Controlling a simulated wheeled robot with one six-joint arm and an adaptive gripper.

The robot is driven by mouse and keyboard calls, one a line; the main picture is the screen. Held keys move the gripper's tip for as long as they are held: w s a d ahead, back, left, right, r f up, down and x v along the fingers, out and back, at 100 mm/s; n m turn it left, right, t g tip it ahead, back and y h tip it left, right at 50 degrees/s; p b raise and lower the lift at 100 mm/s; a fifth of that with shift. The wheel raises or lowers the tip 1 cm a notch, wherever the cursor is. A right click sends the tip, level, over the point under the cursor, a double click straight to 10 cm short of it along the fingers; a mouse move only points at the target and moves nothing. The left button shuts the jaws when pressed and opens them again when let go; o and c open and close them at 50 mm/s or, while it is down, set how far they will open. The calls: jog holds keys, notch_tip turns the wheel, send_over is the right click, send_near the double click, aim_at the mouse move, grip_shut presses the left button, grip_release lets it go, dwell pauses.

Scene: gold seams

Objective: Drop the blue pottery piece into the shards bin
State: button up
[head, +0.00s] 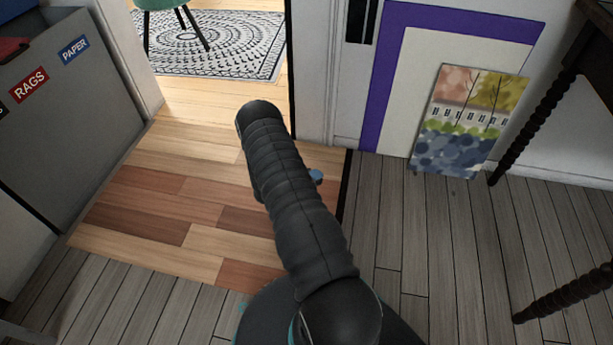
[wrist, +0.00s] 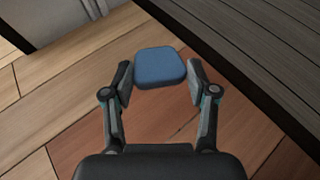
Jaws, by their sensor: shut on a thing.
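The blue pottery piece (wrist: 160,68) is a rounded, flat-faced block. In the wrist view it sits between the two fingertips of my gripper (wrist: 160,82), which is shut on it, above the wooden floor. In the head view only a small blue bit of the piece (head: 316,176) shows beside my dark arm, and my gripper is hidden behind the arm. A grey bin unit (head: 75,110) stands at the left of the head view, with labels reading RAGS and PAPER. No shards label is visible.
A doorway ahead leads to a room with a patterned rug (head: 215,45) and a green chair (head: 165,5). A painting (head: 470,120) leans on the wall at the right. Dark twisted table legs (head: 525,125) stand at the far right. The plank floor between is clear.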

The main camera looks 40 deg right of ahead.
jog(key=s+r, duration=0.5)
jog(key=s, duration=0.3)
jog(key=shift+p, duration=0.45)
